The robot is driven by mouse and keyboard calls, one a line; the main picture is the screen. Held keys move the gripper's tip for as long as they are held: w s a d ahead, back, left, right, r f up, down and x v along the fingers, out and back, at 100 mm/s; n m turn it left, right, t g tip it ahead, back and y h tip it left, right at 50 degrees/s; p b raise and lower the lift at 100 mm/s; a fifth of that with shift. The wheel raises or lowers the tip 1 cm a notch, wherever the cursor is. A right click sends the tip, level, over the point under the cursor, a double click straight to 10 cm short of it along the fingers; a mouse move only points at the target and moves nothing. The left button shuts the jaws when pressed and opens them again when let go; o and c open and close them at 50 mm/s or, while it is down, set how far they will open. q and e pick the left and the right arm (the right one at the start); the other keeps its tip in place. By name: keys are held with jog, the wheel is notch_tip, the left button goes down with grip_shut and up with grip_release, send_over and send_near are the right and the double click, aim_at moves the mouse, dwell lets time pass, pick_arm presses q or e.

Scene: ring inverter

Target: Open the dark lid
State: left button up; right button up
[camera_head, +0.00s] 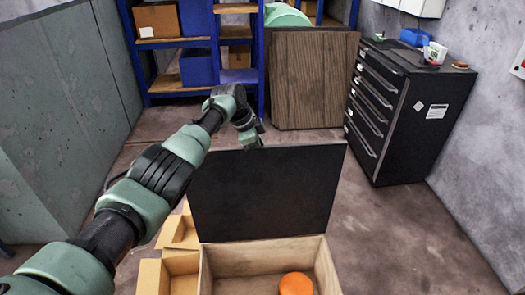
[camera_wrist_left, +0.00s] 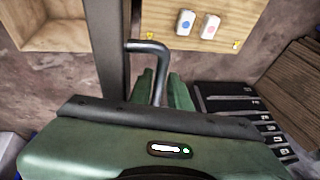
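The dark lid (camera_head: 265,190) stands raised, nearly upright, at the back of an open wooden box (camera_head: 330,272). My left arm reaches past the lid's left side, and my left gripper (camera_head: 252,138) is at its top edge, partly hidden behind it. In the left wrist view a bent dark handle (camera_wrist_left: 148,47) runs down between the green fingers of my left gripper (camera_wrist_left: 165,92). The fingers are close on both sides of the handle and look shut on it. The lid (camera_wrist_left: 114,45) appears there as a narrow dark strip. My right gripper is not in view.
An orange round object (camera_head: 296,284) lies in the box. Smaller wooden compartments (camera_head: 150,278) adjoin its left side. A black drawer cabinet (camera_head: 410,110) stands at right, blue shelving (camera_head: 262,60) and a brown panel (camera_head: 312,80) behind. Floor to the right of the box is clear.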

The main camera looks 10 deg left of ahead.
pick_arm(q)
jog(key=shift+s+r, duration=0.1)
jog(key=shift+r, duration=0.3)
jog(key=v, duration=0.7)
jog(key=shift+a, duration=0.25)
